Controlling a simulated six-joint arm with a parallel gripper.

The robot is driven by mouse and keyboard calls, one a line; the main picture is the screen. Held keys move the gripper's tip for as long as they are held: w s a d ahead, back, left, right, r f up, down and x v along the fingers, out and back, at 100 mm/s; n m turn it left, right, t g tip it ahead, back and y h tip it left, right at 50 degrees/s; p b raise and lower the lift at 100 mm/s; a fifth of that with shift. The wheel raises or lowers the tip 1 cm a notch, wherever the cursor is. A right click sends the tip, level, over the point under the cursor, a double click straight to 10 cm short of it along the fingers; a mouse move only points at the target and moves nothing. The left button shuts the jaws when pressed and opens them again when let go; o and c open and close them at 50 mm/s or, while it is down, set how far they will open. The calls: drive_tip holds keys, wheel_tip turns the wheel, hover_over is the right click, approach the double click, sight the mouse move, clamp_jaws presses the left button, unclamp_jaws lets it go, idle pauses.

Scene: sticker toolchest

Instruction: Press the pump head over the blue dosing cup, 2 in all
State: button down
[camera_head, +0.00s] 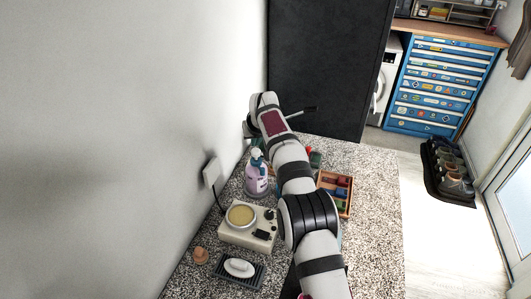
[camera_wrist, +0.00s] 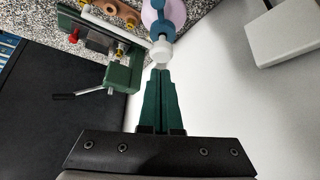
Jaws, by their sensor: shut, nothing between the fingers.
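A lilac pump bottle (camera_head: 256,180) with a blue and white top stands on the speckled counter near the wall, just left of my arm. In the wrist view, the bottle (camera_wrist: 172,12) is at the top, with its blue pump part (camera_wrist: 163,27) and a white round piece (camera_wrist: 160,49) pointing toward me. My gripper (camera_wrist: 161,72) is shut and empty, its green fingertips just by the white piece; I cannot tell whether they touch. In the head view the fingers are mostly hidden by my arm. I cannot make out a blue dosing cup.
A green vise (camera_wrist: 122,68) with a handle stands close to my fingers. The counter also holds a cream scale-like device (camera_head: 247,236) with a round pan, a dark tray with a white brush (camera_head: 239,268), a wooden knob (camera_head: 200,256) and a wooden box (camera_head: 347,207) of coloured pieces. The wall is close on the left.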

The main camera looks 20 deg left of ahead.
drive_tip(key=shift+f, duration=1.45)
drive_tip(key=shift+r, duration=1.45)
wheel_tip(320, 180, up, 3)
drive_tip(key=shift+r, duration=0.5)
